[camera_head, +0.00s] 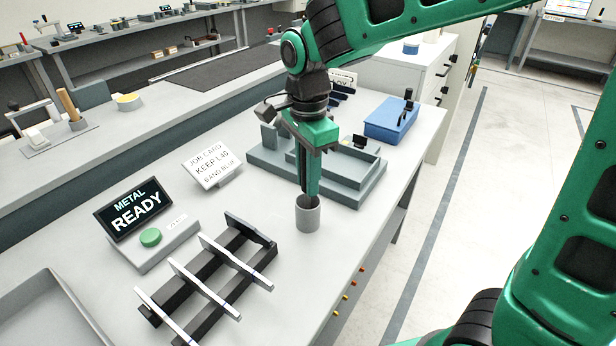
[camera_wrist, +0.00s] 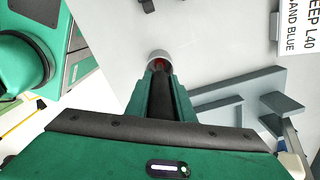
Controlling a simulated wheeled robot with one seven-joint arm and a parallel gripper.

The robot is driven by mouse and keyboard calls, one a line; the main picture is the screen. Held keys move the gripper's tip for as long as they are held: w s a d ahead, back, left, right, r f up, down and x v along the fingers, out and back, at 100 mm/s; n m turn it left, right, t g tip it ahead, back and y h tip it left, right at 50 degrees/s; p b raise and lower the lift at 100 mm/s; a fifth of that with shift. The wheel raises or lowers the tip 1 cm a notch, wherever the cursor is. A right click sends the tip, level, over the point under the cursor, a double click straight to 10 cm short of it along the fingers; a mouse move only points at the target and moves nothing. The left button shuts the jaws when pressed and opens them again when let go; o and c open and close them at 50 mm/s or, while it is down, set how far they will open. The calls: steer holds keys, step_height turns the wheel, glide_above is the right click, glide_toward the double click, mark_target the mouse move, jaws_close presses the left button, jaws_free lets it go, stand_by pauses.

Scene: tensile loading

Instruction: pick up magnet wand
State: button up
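My gripper (camera_head: 309,192) points straight down, its fingertips at the mouth of a grey cup (camera_head: 308,218) on the bench. In the wrist view the fingertips (camera_wrist: 161,68) reach the cup (camera_wrist: 159,54), and a bit of red shows inside its rim. A dark strip lies between the green fingers; I cannot tell whether it is the magnet wand or the finger pads. No wand is plainly visible, as the fingers and cup wall hide what is in the cup. Whether the fingers are closed on anything is unclear.
A black rack (camera_head: 215,288) with several metal bars stands at the front left of the cup. A grey tray fixture (camera_head: 345,188) is behind, beside a blue box (camera_head: 391,121). A "METAL READY" display (camera_head: 133,210) and job card (camera_head: 211,165) stand left.

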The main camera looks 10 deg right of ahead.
jaws_close()
